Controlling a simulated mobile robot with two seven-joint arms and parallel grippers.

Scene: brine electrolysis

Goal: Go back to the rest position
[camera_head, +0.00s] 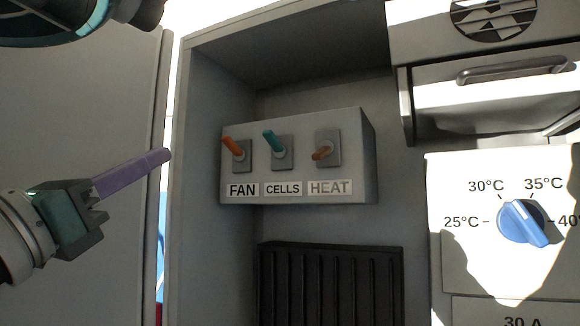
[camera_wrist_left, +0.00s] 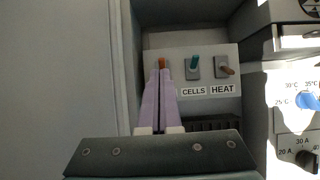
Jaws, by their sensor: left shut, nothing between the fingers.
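My left gripper (camera_head: 166,155) comes in from the left with its purple fingers closed together and nothing between them. It is apart from the switch box (camera_head: 300,120), to its left, in front of the cabinet's left edge. The box carries the orange FAN lever (camera_head: 232,145) and the teal CELLS lever (camera_head: 273,140), both tilted up and left. The brownish-orange HEAT lever (camera_head: 322,153) points down-left. In the left wrist view, the closed fingertips (camera_wrist_left: 160,72) overlap the lower part of the FAN lever (camera_wrist_left: 162,63). My right gripper is not in view.
A grey panel (camera_head: 80,110) stands behind my left arm. A dark ribbed block (camera_head: 330,290) is below the switch box. At the right are a drawer handle (camera_head: 510,68) and a blue temperature knob (camera_head: 522,222) on a white panel. The recess before the switches is clear.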

